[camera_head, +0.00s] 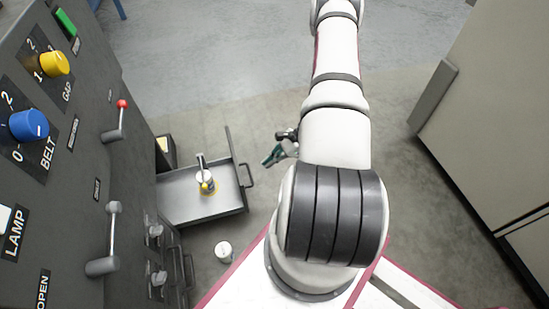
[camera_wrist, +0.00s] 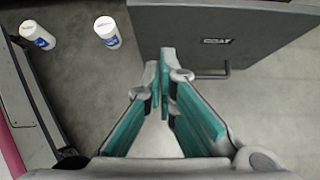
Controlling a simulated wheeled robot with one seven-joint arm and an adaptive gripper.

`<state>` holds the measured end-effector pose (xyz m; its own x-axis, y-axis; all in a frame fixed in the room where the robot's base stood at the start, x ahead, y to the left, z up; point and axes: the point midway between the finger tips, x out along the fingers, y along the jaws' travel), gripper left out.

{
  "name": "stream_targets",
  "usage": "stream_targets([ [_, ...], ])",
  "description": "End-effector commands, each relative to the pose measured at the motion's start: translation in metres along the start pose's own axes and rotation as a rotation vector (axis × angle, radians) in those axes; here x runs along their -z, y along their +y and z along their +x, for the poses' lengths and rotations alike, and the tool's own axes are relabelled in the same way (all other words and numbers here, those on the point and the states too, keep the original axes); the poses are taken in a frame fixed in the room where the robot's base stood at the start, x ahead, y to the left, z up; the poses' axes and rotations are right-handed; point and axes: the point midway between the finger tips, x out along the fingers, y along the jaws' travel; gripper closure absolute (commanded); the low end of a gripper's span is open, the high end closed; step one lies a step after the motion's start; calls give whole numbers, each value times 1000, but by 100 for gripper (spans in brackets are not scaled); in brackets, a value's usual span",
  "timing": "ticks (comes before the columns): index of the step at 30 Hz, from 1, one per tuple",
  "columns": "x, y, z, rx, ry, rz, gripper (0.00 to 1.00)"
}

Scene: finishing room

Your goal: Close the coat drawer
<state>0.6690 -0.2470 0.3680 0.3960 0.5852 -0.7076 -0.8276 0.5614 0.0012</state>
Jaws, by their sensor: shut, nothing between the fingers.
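The coat drawer (camera_head: 222,205) stands pulled out of the dark cabinet in the head view, a grey open tray with a bar handle (camera_head: 248,176) on its front. In the wrist view its dark front (camera_wrist: 265,38) bears the label COAT, with the handle (camera_wrist: 212,73) below it. My gripper (camera_head: 268,158) is to the right of the drawer front in the head view, apart from it. In the wrist view my gripper (camera_wrist: 163,68) is shut and empty, its tips to the left of the handle. Contact with the front does not show.
An upright item with a yellow part (camera_head: 206,180) is in the drawer. A white can (camera_head: 223,251) stands on the floor near it; the wrist view shows two white cans (camera_wrist: 107,31). The cabinet panel has knobs and levers (camera_head: 113,130). A grey cabinet (camera_head: 490,120) stands at right.

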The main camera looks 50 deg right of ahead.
Motion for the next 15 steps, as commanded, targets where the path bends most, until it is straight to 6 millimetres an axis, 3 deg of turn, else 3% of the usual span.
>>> stream_targets([
  [6, 1, 0, 45, -2, -2, 0, 100],
  [15, -26, 0, 68, -1, -1, -3, 100],
])
